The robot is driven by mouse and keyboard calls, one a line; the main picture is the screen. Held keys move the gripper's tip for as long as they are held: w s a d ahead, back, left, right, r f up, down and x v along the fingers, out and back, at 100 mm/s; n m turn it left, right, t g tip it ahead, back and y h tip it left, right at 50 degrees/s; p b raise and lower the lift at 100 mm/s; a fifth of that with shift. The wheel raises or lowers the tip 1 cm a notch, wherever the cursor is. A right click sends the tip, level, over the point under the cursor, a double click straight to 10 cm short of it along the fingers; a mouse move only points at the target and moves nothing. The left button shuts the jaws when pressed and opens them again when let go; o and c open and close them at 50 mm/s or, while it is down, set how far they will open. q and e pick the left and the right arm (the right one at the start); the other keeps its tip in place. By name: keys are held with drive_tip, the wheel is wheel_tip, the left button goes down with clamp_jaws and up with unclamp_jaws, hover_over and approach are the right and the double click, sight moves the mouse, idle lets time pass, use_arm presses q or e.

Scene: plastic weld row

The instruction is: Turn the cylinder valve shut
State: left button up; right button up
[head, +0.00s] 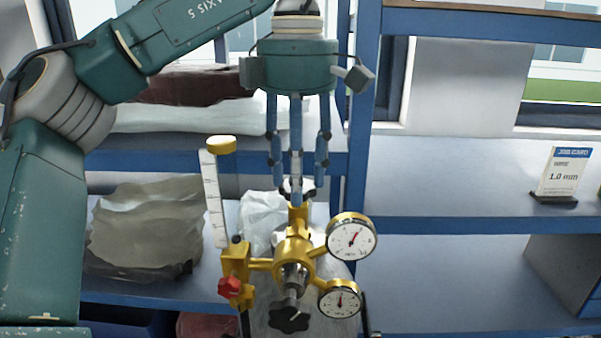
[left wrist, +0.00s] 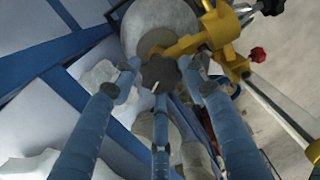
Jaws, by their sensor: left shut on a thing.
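The cylinder valve's dark, lobed handwheel (left wrist: 160,74) shows between my fingers in the left wrist view. In the head view my fingers mostly hide it. My left gripper (head: 296,190) points down with its blue fingers around the handwheel and is shut on it; its fingers also show in the left wrist view (left wrist: 163,85). The brass regulator (head: 294,250) sits just in front of and below my fingertips, with two round gauges (head: 351,239) on its right. The pale grey cylinder (left wrist: 150,22) is partly hidden. My right gripper is out of view.
A scaled flow tube (head: 214,200) stands close left of my fingers, above a red knob (head: 229,287). A black knob (head: 288,318) is on the regulator's front. Blue shelving (head: 460,224) stands behind, with bags (head: 147,230) at left and a card (head: 563,172) at right.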

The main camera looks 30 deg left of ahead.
use_arm(q)
drive_tip(key=m, duration=0.4)
drive_tip(key=shift+a, duration=0.1)
drive_tip(key=shift+m, duration=1.3)
drive_tip(key=shift+r, duration=0.15)
drive_tip(key=o, duration=1.1)
drive_tip(key=shift+o, duration=0.2)
drive_tip(key=shift+a, duration=0.35)
drive_tip(key=shift+w+d+r, duration=0.1)
drive_tip(key=shift+d+r, duration=0.05)
wheel_tip(320, 180, up, 12)
drive_tip(key=shift+f, duration=0.25)
